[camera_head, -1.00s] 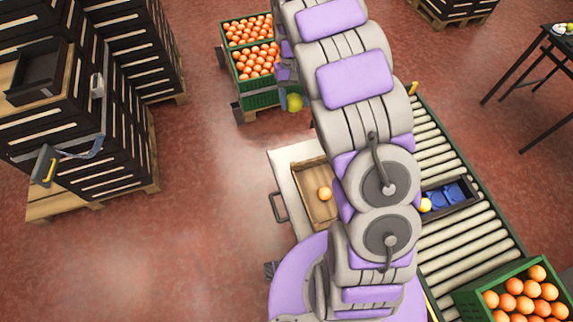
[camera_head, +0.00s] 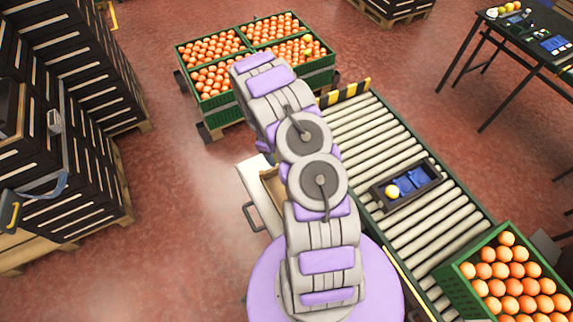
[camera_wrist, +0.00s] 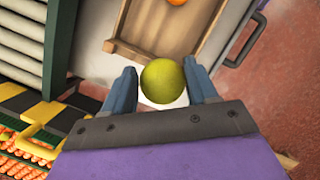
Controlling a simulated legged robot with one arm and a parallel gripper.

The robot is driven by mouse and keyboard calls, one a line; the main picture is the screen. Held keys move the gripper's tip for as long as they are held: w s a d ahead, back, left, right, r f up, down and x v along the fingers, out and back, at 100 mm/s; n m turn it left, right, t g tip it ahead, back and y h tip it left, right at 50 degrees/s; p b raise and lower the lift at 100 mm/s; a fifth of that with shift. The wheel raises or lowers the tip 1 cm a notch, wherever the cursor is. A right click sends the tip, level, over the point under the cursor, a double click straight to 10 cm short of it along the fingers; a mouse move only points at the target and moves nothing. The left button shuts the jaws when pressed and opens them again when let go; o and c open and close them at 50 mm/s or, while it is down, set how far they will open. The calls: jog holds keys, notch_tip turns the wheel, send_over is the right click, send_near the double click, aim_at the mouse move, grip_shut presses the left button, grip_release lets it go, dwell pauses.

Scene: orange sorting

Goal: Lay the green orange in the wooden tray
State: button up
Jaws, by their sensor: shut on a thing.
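The green orange (camera_wrist: 163,81) sits between the fingers of my gripper (camera_wrist: 161,72) in the wrist view, and my gripper is shut on it. The wooden tray (camera_wrist: 143,49) lies just beyond the fingers in the wrist view, on a white surface. An orange fruit (camera_wrist: 177,2) shows inside it at the top edge. In the head view, only a strip of the wooden tray (camera_head: 272,184) shows at the left of my arm, which hides the rest. The green orange is hidden there by my arm.
Green crates of oranges (camera_head: 214,103) stand beyond my arm. A roller conveyor (camera_head: 365,135) runs at the right, carrying a dark box (camera_head: 428,181) with a yellow fruit beside blue pieces. Another green crate (camera_head: 453,283) stands at lower right. Stacked black crates (camera_head: 75,120) fill the left.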

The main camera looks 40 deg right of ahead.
jog(key=shift+n, duration=0.6)
jog(key=b+x, duration=0.1)
jog(key=x, duration=0.2)
jog(key=b+x, duration=0.1)
jog(key=x, duration=0.3)
jog(key=s+d+b+x, duration=0.1)
jog(key=x, duration=0.3)
jog(key=shift+r, duration=0.2)
jog(key=shift+w+b+x, duration=0.15)
jog(key=shift+b+x, duration=0.5)
jog(key=shift+x, duration=0.05)
jog(key=shift+w+b+x, duration=0.2)
jog(key=shift+b+x, duration=0.45)
jog(key=shift+x, duration=0.1)
jog(key=shift+f, duration=0.2)
jog(key=shift+s, duration=0.15)
jog(key=shift+f+b, duration=0.35)
jog(key=shift+f, duration=0.15)
jog(key=o, duration=1.4)
